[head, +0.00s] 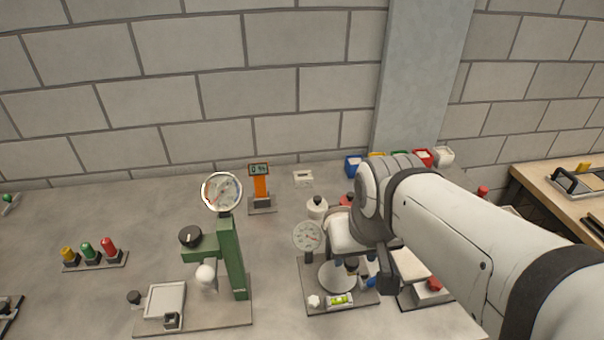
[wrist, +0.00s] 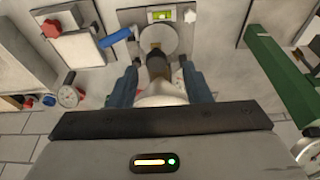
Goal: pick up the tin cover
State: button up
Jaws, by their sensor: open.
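My gripper (wrist: 160,72) is open in the wrist view, its two blue-grey fingers apart. A dark knob-like part (wrist: 156,64) shows between the fingertips, with a pale rounded body just below it. I cannot tell whether this is the tin cover, nor whether the fingers touch it. In the head view my arm and the dark gripper body hide much of this spot, and the fingertips are not clear. A small white container with a dark top (head: 317,207) stands behind the dial gauge (head: 308,237); it may be the tin.
A plate with a bubble level (head: 341,300) and blue lever (wrist: 118,37) lies close by. A green press stand (head: 236,258) with a round dial stands left. An orange meter (head: 261,186) and coloured bins (head: 354,165) stand behind.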

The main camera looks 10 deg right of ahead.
jog(key=o, duration=0.7)
jog(key=w+n, duration=0.1)
jog(key=w, duration=0.2)
jog(key=w+a+r+n, duration=0.1)
jog(key=w, duration=0.2)
jog(key=w+n, duration=0.1)
jog(key=w, duration=0.2)
jog(key=shift+w+a+r+g+y, duration=0.3)
jog(key=shift+r+g, duration=0.1)
jog(key=w+f+n, duration=0.1)
jog(key=w+f, duration=0.1)
jog(key=w, duration=0.3)
jog(key=b, duration=0.3)
send_over(320, 200)
jog(key=s+d, duration=0.1)
jog(key=s, duration=0.1)
jog(key=s+d+f+x, duration=0.1)
jog(key=s+x, duration=0.1)
jog(key=x, duration=0.9)
jog(key=shift+n+t+y, duration=0.3)
jog(key=shift+t+y, duration=0.1)
jog(key=shift+a+p+x, duration=0.2)
jog(key=shift+p+x, duration=0.2)
jog(key=shift+x, duration=1.6)
jog(key=shift+a+p+x, duration=0.2)
jog(key=shift+p+x, duration=0.2)
jog(key=shift+x, duration=1.6)
